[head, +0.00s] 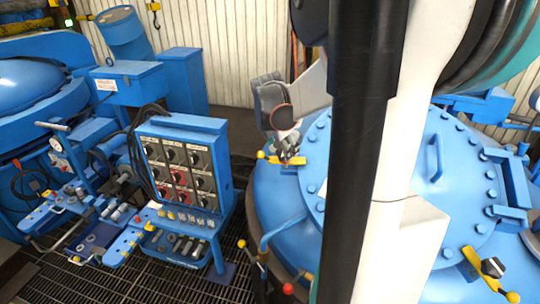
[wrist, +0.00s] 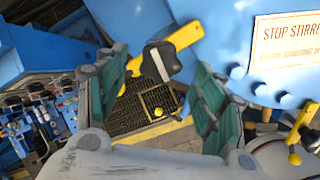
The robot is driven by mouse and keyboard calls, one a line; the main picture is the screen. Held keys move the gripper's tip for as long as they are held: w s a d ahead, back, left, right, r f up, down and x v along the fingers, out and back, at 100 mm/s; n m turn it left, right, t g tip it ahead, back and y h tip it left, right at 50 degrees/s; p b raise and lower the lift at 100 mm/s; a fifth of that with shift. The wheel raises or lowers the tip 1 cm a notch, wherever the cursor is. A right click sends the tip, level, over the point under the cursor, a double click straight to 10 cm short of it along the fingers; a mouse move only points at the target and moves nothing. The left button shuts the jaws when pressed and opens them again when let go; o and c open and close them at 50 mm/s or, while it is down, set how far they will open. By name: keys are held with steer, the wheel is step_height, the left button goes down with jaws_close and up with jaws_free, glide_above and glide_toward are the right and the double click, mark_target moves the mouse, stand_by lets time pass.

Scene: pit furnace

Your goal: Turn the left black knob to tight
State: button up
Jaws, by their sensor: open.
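The left black knob (head: 287,147) sits on a yellow bar at the left rim of the blue furnace lid (head: 322,150). In the wrist view the black knob (wrist: 160,62) and its yellow bar (wrist: 182,38) lie ahead, between my two green-padded fingers. My gripper (wrist: 160,88) is open and empty, with a gap on both sides of the knob. In the head view my gripper (head: 271,104) is just above and left of the knob; its fingertips are hard to make out. A second black knob (head: 492,267) is on a yellow bar at the lower right.
A blue control box (head: 185,165) with several dials stands left of the furnace, above a tray of fittings. A sign starting "STOP STIRRE" (wrist: 287,38) is at the right in the wrist view. Dark floor grating (head: 150,275) lies below.

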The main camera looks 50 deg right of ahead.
steer(key=shift+b+x, duration=1)
steer(key=shift+x, duration=1.2)
steer(key=c, duration=1.1)
